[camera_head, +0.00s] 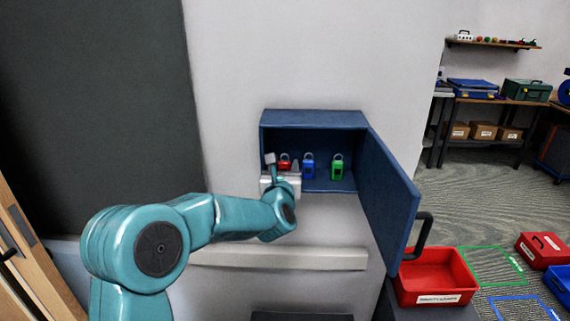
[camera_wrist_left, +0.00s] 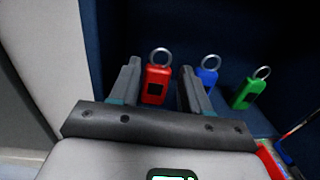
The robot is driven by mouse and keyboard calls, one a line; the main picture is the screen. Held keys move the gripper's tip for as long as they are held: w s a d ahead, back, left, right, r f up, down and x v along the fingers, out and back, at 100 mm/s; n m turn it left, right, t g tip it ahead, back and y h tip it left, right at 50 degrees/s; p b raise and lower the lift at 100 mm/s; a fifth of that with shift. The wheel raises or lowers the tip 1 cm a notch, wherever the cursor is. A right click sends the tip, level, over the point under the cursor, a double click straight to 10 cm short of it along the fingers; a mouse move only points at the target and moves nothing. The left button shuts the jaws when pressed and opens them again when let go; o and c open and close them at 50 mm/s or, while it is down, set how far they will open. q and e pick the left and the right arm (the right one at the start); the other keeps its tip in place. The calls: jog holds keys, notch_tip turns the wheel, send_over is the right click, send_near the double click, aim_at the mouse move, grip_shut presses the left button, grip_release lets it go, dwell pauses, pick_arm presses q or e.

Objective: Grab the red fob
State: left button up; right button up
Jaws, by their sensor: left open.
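The red fob (camera_head: 285,162) is in the open blue wall cabinet (camera_head: 314,118), at its left side. A metal ring tops it, and my left gripper partly hides it in the head view. In the left wrist view the red fob (camera_wrist_left: 156,86) shows between the two fingers. My left gripper (camera_head: 282,165) is open at the cabinet's front, with its fingers (camera_wrist_left: 158,84) on either side of the fob. I cannot tell whether they touch it. My right gripper is not in view.
A blue fob (camera_head: 308,168) and a green fob (camera_head: 337,168) are to the right of the red one. The cabinet door (camera_head: 392,190) hangs open to the right. A red bin (camera_head: 436,278) is below the door. A ledge (camera_head: 280,258) runs below the cabinet.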

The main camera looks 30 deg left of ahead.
aim_at(284, 164)
pick_arm(q)
jog(key=x, duration=0.3)
jog(key=shift+a+p, duration=0.1)
jog(key=shift+p, duration=0.2)
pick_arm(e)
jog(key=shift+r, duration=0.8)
pick_arm(q)
jog(key=shift+s, duration=0.1)
jog(key=c, duration=0.7)
